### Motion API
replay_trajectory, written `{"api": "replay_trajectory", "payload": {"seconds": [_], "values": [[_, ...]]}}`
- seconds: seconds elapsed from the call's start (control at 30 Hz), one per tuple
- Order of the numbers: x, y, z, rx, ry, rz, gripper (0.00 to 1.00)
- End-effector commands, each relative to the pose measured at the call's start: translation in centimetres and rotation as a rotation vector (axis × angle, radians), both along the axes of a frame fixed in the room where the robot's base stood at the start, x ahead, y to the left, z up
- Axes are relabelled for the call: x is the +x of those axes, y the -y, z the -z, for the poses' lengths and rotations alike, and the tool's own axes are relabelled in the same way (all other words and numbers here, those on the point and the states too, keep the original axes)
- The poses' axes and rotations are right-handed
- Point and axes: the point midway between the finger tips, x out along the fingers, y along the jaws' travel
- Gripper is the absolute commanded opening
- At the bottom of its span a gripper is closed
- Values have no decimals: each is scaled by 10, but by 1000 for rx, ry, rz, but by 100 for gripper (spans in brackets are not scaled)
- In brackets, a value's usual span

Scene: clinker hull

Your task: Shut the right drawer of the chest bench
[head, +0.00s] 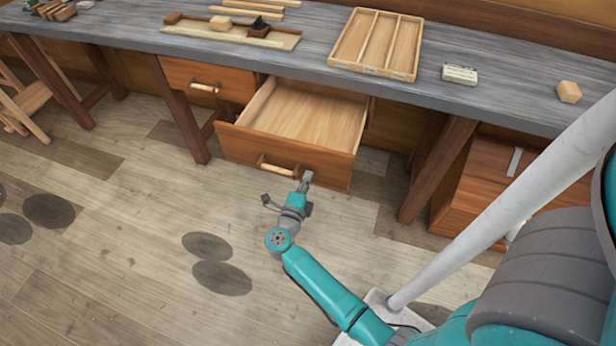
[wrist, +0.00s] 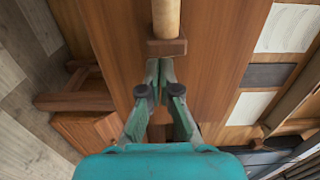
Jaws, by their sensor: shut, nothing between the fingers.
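The right drawer (head: 235,140) of the chest bench stands pulled out below the worktop, and its pale interior looks empty. Its front carries a wooden bar handle (head: 277,166), whose end block also shows in the wrist view (wrist: 167,47). My gripper (head: 306,180) is at the drawer front, just right of the handle in the head view. In the wrist view its fingertips (wrist: 160,64) are together and empty, close to the handle's end block against the brown front. I cannot tell whether they touch it. The left drawer (head: 187,73) looks shut.
The grey worktop (head: 320,50) holds a divided wooden tray (head: 376,42), a small pale block (head: 459,74), a hexagonal wooden piece (head: 569,92) and a long tray with tools (head: 230,34). A bench leg (head: 437,170) and a brown cabinet (head: 480,185) stand right of the drawer. Open floor lies in front.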

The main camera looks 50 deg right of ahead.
Motion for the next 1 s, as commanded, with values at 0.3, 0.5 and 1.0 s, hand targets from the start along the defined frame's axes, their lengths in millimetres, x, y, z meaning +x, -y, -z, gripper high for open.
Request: {"api": "replay_trajectory", "payload": {"seconds": [0.3,0.5,1.0], "values": [[2,7,0,0,-1,0,0],[3,8,0,0,-1,0,0],[32,94,-1,-2,1,7,0]]}}
